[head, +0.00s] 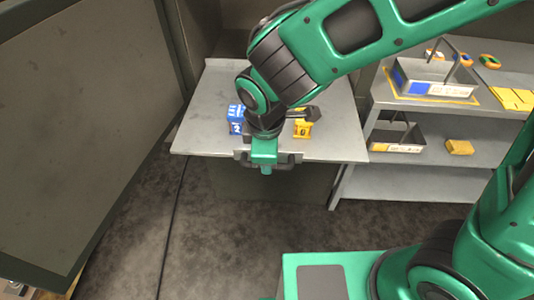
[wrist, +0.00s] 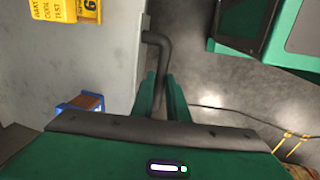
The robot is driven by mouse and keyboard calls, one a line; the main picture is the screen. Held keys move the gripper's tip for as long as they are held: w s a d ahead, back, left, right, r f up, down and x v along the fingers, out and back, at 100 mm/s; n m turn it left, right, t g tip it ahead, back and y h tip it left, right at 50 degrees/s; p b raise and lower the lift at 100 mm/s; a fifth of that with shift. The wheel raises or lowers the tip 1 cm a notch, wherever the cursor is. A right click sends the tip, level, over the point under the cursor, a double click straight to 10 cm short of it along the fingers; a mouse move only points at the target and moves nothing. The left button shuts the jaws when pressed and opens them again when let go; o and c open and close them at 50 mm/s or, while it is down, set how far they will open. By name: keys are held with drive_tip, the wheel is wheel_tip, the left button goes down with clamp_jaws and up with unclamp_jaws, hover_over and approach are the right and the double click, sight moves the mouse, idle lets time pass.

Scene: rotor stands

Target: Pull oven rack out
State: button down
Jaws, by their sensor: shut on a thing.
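The oven rack (head: 335,140) is a flat grey plate with a blue block (head: 236,113) and a yellow block (head: 302,127) on it. A dark bar handle (head: 290,159) runs along its front edge. My gripper (head: 264,165) is at the middle of that edge, pointing down. In the wrist view the rack (wrist: 100,45) fills the left side, and its bent dark handle (wrist: 157,55) passes between my two green fingers (wrist: 163,98). My gripper is shut on the handle. My wrist hides part of the rack and handle in the head view.
A large dark door panel (head: 80,120) stands open at the left. A grey shelf unit (head: 440,185) with trays and small yellow items stands close at the right. A black cable (head: 173,215) lies on the floor. The floor in front of the rack is otherwise clear.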

drive_tip(key=shift+w+r, duration=0.1)
drive_tip(key=shift+r, duration=0.05)
drive_tip(key=c, duration=1.7)
unclamp_jaws()
drive_tip(key=shift+d, duration=0.1)
drive_tip(key=r, duration=0.3)
drive_tip(key=s+r, duration=0.1)
drive_tip(key=r, duration=0.3)
drive_tip(key=s+r, duration=0.1)
drive_tip(key=r, duration=0.2)
drive_tip(key=shift+r, duration=0.25)
